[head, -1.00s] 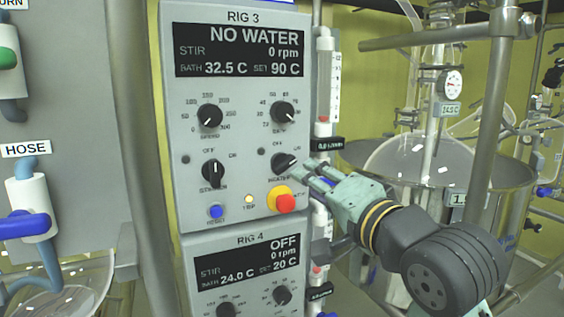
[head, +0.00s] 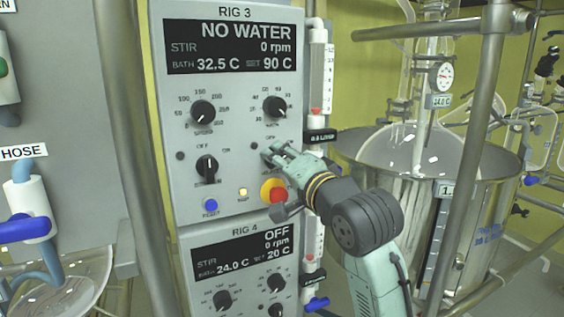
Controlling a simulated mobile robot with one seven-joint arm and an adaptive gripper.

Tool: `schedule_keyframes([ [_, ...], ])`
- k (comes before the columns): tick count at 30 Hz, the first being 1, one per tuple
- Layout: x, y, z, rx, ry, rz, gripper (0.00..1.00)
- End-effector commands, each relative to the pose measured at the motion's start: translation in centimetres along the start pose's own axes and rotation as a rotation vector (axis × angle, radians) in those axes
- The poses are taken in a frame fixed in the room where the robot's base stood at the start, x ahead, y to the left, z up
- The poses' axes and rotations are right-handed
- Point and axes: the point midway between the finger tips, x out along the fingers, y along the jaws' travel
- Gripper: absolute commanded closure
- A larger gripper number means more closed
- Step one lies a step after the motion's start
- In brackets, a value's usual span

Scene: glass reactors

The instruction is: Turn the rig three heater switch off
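The rig 3 control panel (head: 225,125) fills the middle of the head view. Its display (head: 232,46) reads NO WATER, 0 rpm, bath 32.5 C and set 90 C. The heater switch sits at the lower right of the panel, and my gripper (head: 277,153) covers most of it, so its pointer cannot be read. The gripper's fingers are at the switch, coming in from the right. Whether they are closed on it I cannot tell. The stirrer switch (head: 207,166), to the left, points up to OFF.
A red stop button (head: 277,195) on a yellow ring sits just below my gripper. A blue button (head: 210,207) and a lit yellow lamp (head: 243,191) are left of it. The rig 4 panel (head: 238,262) is below. A flow tube (head: 320,75) and steel post (head: 480,130) stand right.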

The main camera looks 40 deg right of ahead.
Motion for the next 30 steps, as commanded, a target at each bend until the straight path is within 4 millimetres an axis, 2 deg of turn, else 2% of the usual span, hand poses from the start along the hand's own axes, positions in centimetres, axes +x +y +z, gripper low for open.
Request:
schedule_keyframes([
  [2, -0.02, -0.01, -0.01, 0.0, 0.0, 0.0, 0.73],
  [14, -0.04, -0.02, -0.01, 0.0, 0.0, 0.0, 1.0],
  [30, -0.04, 0.04, 0.03, -0.049, 0.0, -0.001, 1.0],
])
